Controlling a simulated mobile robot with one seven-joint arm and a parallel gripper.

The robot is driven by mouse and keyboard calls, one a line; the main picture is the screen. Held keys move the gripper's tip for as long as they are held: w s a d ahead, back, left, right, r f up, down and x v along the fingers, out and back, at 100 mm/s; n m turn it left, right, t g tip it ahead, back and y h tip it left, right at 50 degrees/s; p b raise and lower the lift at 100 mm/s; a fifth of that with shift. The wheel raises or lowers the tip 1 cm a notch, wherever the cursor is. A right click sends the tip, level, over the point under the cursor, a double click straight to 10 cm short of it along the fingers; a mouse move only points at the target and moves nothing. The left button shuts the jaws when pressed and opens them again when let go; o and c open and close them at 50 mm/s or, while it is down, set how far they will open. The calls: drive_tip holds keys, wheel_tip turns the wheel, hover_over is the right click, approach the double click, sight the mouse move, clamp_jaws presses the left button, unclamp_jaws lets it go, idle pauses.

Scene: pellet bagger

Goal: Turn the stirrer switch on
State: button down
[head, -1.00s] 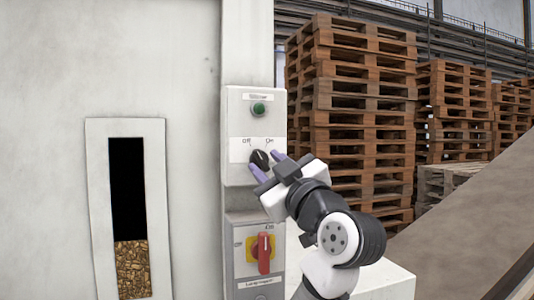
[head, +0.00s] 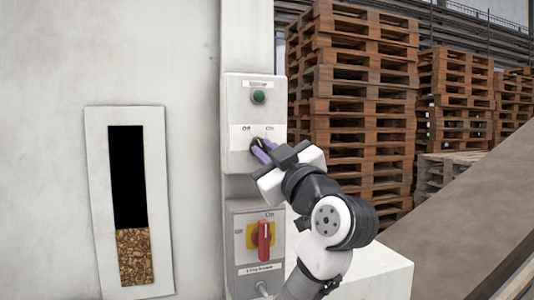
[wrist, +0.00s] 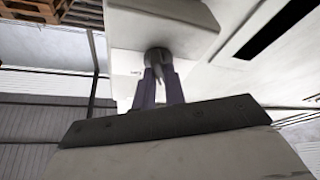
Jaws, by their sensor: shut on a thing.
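The stirrer switch is a black rotary knob (wrist: 158,54) on the upper grey-white switch box (head: 237,109), below a green lamp (head: 258,97). Labels "Off" at left and "On" at right stand above the knob. My gripper (head: 262,150) reaches the box from the lower right. Its two purple fingers are shut on the knob, one on each side, as the wrist view also shows. In the head view the fingers mostly hide the knob, so I cannot tell its exact pointer angle.
Below is a second box with a red rotary handle (head: 264,240) on a yellow plate, close under my gripper. At left a window (head: 130,200) shows brown pellets. Stacked wooden pallets (head: 352,100) stand behind at right.

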drive_tip(key=shift+f, duration=0.1)
drive_tip(key=m+t+h+b, duration=0.1)
drive_tip(key=m, duration=0.3)
drive_tip(key=m+t+h+b, duration=0.1)
drive_tip(key=m+h, duration=0.1)
drive_tip(key=m, duration=0.2)
drive_tip(key=shift+a+b, duration=0.15)
drive_tip(key=shift+b, duration=0.15)
drive_tip(key=m+h, duration=0.2)
drive_tip(key=m, duration=0.2)
drive_tip(key=m+h, duration=0.3)
drive_tip(key=m, duration=0.1)
drive_tip(key=shift+s+a+m+t, duration=0.1)
drive_tip(key=shift+a+m+t, duration=0.05)
drive_tip(key=shift+m+t, duration=0.15)
drive_tip(key=shift+m, duration=0.4)
drive_tip(key=c, duration=1.5)
unclamp_jaws()
drive_tip(key=shift+o, duration=0.2)
drive_tip(key=b+v, duration=0.5)
drive_tip(key=v, duration=0.8)
drive_tip(key=shift+s, duration=0.45)
